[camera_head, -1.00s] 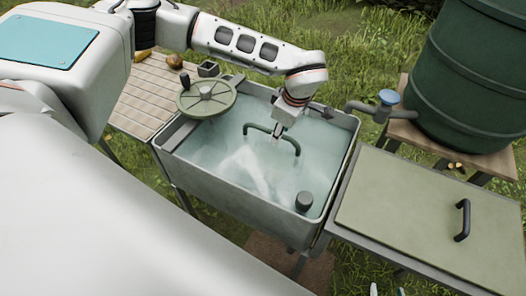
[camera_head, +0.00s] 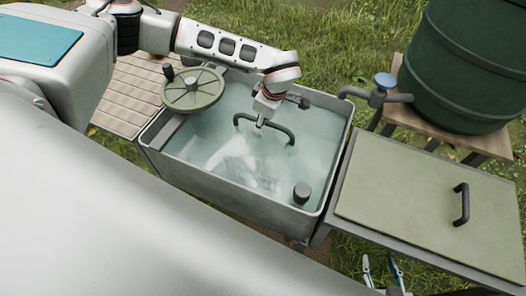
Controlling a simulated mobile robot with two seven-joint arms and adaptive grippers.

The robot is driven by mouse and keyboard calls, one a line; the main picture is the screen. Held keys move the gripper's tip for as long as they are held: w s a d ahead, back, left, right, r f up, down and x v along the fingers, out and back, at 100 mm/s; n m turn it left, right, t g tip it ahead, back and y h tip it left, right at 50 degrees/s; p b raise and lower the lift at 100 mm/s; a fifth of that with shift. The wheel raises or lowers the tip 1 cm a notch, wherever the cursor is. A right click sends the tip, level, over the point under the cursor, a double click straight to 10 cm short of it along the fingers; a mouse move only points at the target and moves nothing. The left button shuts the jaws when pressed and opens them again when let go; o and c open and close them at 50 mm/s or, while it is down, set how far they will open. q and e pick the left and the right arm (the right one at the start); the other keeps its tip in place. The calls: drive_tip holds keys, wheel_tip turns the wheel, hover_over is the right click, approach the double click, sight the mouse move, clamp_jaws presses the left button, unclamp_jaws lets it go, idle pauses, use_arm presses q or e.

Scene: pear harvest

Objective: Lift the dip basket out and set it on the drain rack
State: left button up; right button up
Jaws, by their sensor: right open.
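The dip basket shows as a dark green arched handle (camera_head: 283,131) standing out of the cloudy water in a grey tank (camera_head: 228,190). The basket's body is under the water and hard to make out. My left gripper (camera_head: 260,124) points down at the middle of the handle, touching or very close; whether its fingers are shut on it is unclear. My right gripper (camera_head: 384,270) is open and empty at the bottom edge, away from the tank. A slatted light wooden surface (camera_head: 128,98), possibly the drain rack, lies left of the tank, partly hidden by my arm.
A round green lid or wheel (camera_head: 194,90) with a knob sits over the tank's back left corner. A dark cylinder (camera_head: 302,193) stands at its front right. A green panel (camera_head: 425,200) with a black handle lies right. A green barrel (camera_head: 465,65) with a tap stands behind.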

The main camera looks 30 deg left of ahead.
use_arm(q)
drive_tip(key=shift+a+f, duration=0.1)
drive_tip(key=shift+f, duration=0.25)
drive_tip(key=shift+w+f, duration=0.1)
